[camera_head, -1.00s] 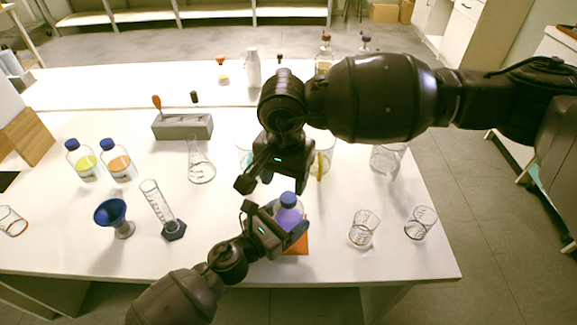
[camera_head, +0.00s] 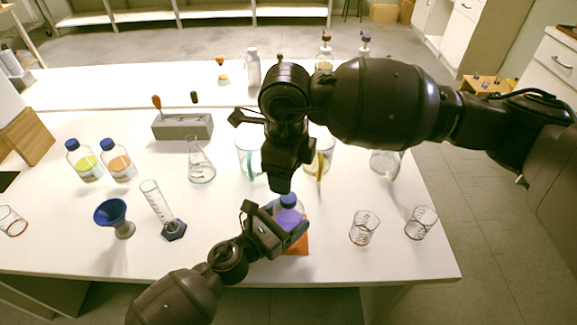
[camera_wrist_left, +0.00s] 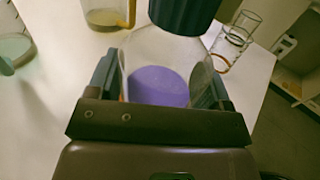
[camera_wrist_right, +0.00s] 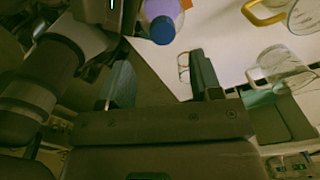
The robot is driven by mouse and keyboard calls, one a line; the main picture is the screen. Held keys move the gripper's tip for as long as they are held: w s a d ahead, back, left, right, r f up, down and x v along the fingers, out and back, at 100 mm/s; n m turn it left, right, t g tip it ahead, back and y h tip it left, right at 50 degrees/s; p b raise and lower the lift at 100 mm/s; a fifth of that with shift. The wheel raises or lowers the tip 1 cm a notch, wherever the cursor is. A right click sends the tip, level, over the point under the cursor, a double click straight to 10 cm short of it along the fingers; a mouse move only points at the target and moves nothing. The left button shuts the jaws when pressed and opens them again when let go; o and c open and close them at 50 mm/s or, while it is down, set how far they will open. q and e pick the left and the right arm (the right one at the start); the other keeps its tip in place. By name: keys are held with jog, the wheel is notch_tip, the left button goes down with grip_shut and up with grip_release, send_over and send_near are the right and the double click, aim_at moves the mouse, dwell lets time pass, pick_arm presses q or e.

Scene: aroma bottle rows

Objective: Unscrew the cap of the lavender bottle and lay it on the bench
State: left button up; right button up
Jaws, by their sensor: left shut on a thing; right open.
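The lavender bottle (camera_head: 289,218) holds purple liquid and has its blue cap (camera_head: 289,200) on. It stands at an orange mat (camera_head: 296,247) near the bench's front edge. My left gripper (camera_head: 287,229) is shut around the bottle's body; the left wrist view shows the purple liquid (camera_wrist_left: 158,87) between its fingers and the cap (camera_wrist_left: 185,12) above. My right gripper (camera_head: 277,182) is just above and behind the cap in the head view. In the right wrist view its fingers (camera_wrist_right: 162,80) are open and empty, with the cap (camera_wrist_right: 162,30) beyond them, not between them.
The white bench (camera_head: 250,205) has bare room left of the bottle. Two beakers (camera_head: 364,228) (camera_head: 420,223) stand to the right. A graduated cylinder (camera_head: 160,205), blue funnel (camera_head: 112,213) and flask (camera_head: 200,165) are to the left. Beakers with handles (camera_head: 318,160) stand behind.

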jog(key=m, duration=0.5)
jog(key=shift+w+d+r, duration=0.1)
jog(key=shift+d, duration=0.1)
jog(key=shift+f, duration=3.9)
jog(key=shift+c, duration=0.2)
jog(key=c, duration=0.9)
jog(key=shift+r, duration=0.25)
jog(key=shift+r, duration=0.7)
jog(key=shift+r, duration=0.2)
